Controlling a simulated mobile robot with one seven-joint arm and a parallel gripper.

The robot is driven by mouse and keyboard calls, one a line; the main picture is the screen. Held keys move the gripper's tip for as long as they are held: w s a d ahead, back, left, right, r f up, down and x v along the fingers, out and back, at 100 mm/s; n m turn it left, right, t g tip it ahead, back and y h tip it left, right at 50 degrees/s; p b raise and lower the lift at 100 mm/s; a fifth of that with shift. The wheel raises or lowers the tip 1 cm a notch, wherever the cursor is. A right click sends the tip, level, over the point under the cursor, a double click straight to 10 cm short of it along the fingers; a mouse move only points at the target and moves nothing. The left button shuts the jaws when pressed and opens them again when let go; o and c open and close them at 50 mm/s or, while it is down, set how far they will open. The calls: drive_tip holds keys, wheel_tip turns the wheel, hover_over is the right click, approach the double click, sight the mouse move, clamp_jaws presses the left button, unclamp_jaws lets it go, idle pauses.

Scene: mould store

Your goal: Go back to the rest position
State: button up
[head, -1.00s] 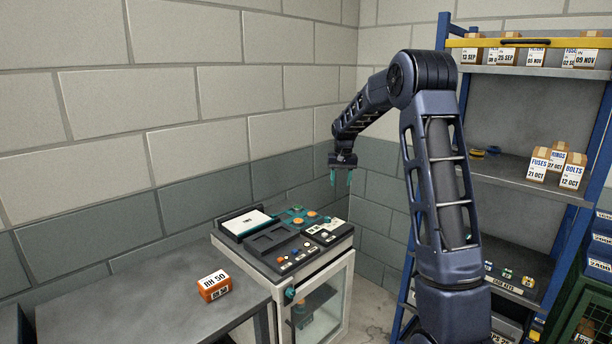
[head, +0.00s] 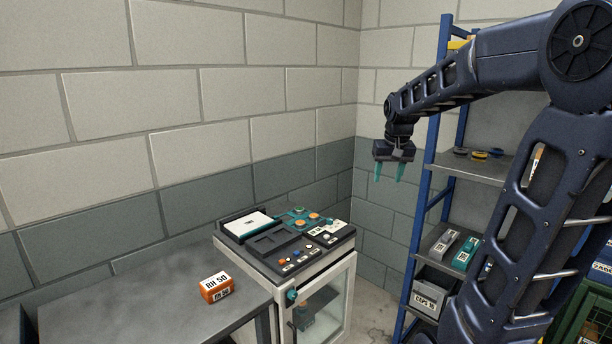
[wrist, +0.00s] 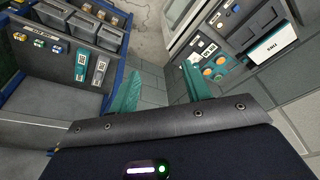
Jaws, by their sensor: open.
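My gripper (head: 388,172) is open and empty in the head view. Its teal fingers point down in the air, in front of the wall corner and left of the blue shelf rack. In the wrist view my gripper (wrist: 160,88) shows two teal fingers spread apart, with only the floor and wall between and beyond them. My arm reaches in from the right of the head view and hides part of the rack.
A cabinet with a control panel (head: 270,262) stands below and left of my gripper. An orange box (head: 215,287) labelled RH 50 sits on the grey table (head: 130,310). The blue rack (head: 420,215) is close on the right. Air above the table is clear.

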drive_tip(key=s+d+f+t, duration=0.1)
drive_tip(key=s+f, duration=0.1)
drive_tip(key=s, duration=0.8)
drive_tip(key=s+d+f, duration=0.2)
drive_tip(key=s, duration=0.8)
drive_tip(key=shift+s+d+t, duration=0.15)
drive_tip(key=shift+d+t, duration=0.1)
drive_tip(key=shift+t, duration=0.15)
drive_tip(key=shift+o, duration=0.2)
